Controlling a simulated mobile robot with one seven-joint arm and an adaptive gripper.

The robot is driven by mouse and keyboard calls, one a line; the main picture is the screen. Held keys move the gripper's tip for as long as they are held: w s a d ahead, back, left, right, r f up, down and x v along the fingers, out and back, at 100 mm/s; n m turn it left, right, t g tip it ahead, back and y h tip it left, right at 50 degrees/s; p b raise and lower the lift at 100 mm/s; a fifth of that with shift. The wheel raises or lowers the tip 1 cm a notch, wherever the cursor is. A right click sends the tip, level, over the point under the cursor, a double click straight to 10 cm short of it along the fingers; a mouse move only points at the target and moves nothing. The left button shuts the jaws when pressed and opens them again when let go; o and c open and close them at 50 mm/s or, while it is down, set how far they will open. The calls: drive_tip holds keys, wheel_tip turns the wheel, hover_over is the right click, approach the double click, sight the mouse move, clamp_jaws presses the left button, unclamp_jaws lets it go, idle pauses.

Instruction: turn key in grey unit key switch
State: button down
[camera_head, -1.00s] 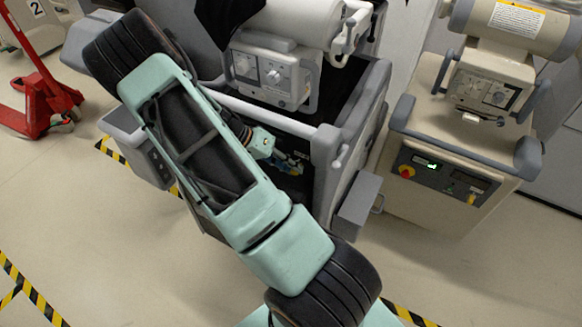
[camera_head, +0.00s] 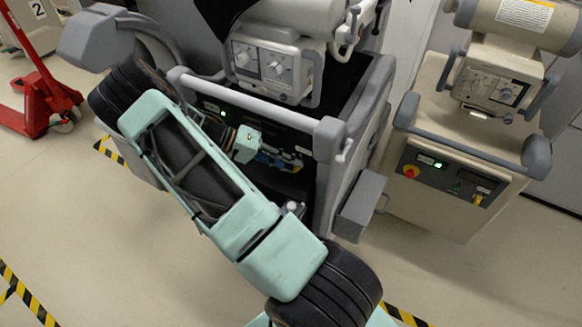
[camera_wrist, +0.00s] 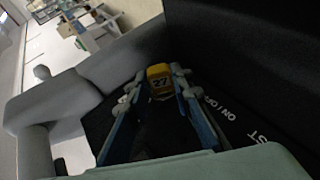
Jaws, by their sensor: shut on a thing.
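The grey unit (camera_head: 330,140) stands in the middle of the head view, with its dark front panel partly behind my arm. My gripper (camera_head: 292,163) is at that panel, below the front rail. In the wrist view, the blue fingers of my gripper (camera_wrist: 157,86) are shut on a yellow key (camera_wrist: 159,77) marked 27. The panel behind it bears white ON / OFF lettering (camera_wrist: 219,108). The switch under the key is hidden, and I cannot tell how far the key is turned.
The grey front rail (camera_head: 255,105) crosses just above my gripper. A grey side box (camera_head: 358,207) sticks out at the unit's right. A beige cart (camera_head: 440,190) stands farther right. A red pallet jack (camera_head: 42,103) is at the far left. The floor in front is open.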

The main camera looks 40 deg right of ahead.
drive_tip(key=shift+g, duration=0.3)
drive_tip(key=shift+f+b, duration=0.2)
drive_tip(key=shift+b, duration=0.1)
drive_tip(key=shift+f+n+g+h+b, duration=0.3)
drive_tip(key=shift+h+b, duration=0.1)
drive_tip(key=shift+b, duration=0.35)
drive_tip(key=shift+w+g+h+b, duration=0.1)
drive_tip(key=shift+g+h+b, duration=0.3)
drive_tip(key=shift+b, duration=0.5)
drive_tip(key=shift+r, duration=0.1)
drive_tip(key=shift+r+g, duration=0.1)
drive_tip(key=shift+g, duration=0.2)
drive_tip(key=shift+b, duration=0.3)
